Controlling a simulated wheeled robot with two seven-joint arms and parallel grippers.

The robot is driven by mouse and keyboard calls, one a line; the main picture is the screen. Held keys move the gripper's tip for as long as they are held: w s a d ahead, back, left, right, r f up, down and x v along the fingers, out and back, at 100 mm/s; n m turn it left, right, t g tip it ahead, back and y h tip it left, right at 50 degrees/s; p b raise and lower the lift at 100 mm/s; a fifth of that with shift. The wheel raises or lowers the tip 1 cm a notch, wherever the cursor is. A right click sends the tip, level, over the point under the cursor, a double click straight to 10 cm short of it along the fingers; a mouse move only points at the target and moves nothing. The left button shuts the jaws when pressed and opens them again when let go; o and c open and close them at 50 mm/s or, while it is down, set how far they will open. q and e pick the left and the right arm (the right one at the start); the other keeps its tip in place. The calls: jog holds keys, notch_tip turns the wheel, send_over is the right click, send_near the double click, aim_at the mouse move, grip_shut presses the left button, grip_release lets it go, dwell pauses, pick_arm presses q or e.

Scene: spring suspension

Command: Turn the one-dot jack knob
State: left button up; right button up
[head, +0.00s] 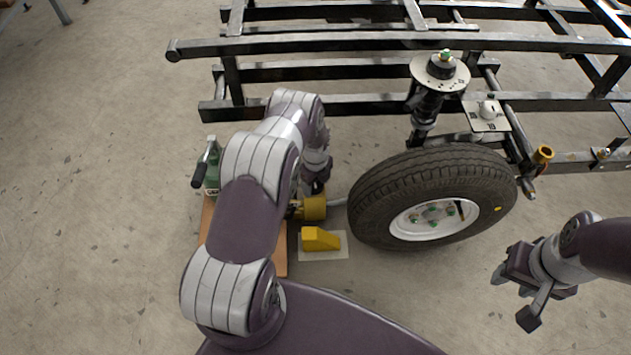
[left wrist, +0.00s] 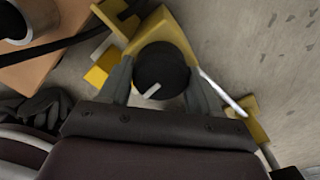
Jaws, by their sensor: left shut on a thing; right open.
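A round black knob (left wrist: 162,68) with a white pointer line sits on a yellow jack body (left wrist: 165,28) in the left wrist view. My left gripper (left wrist: 161,88) has one finger on each side of the knob and is shut on it. No dot marking can be made out. In the head view the yellow jack (head: 314,207) stands left of the tire, and my left gripper (head: 318,186) reaches down just above it; the knob is hidden there. My right gripper (head: 513,298) is open and empty at the lower right, clear of the wheel.
The tire (head: 380,190) stands right of the jack, below a black frame (head: 390,45) and an upright strut (head: 428,100). A yellow wedge (head: 318,240) lies on a pale plate in front of the jack. A brown board (head: 280,262) with a green tool (head: 212,165) is at left.

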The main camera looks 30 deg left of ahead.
pick_arm(q)
jog(key=shift+m, duration=1)
jog(key=shift+d, duration=0.1)
jog(key=o, duration=1)
jog(key=shift+r, duration=0.1)
notch_tip(320, 180, up, 12)
jog(key=p, duration=0.6)
jog(key=shift+r+p, duration=0.2)
jog(key=shift+p, duration=0.2)
